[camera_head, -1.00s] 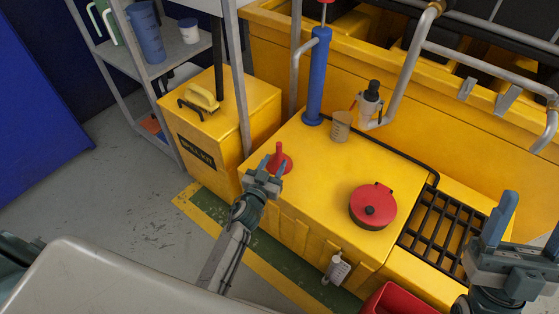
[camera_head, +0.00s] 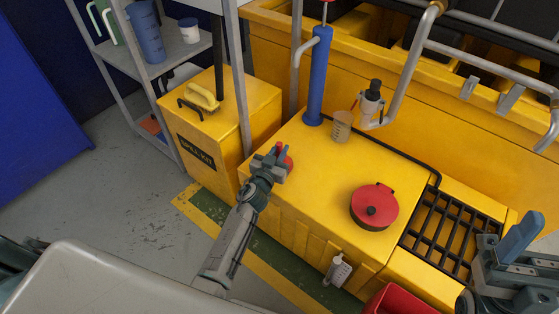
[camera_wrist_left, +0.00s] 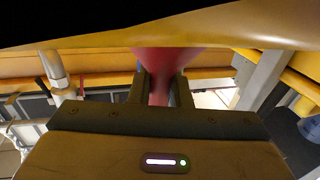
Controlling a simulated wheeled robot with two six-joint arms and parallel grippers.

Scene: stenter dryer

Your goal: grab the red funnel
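The red funnel (camera_head: 288,163) stands on the near left part of the yellow cabinet top, mostly hidden behind my left gripper in the head view. My left gripper (camera_head: 276,157) is at the funnel. In the left wrist view, the funnel's narrow red stem (camera_wrist_left: 160,90) lies between the two fingers (camera_wrist_left: 161,92), with its wide part above it in the picture. The fingers look close beside the stem but not clamped on it. My right gripper (camera_head: 541,240) is at the right edge, partly cut off, with its fingers apart and empty.
A red round lid (camera_head: 374,207), a beaker (camera_head: 341,126) and a blue pump cylinder (camera_head: 317,75) are on the yellow cabinet (camera_head: 310,190). A black grate (camera_head: 447,232) is on the right. A yellow spill kit box (camera_head: 235,115) stands left, near a grey shelf post.

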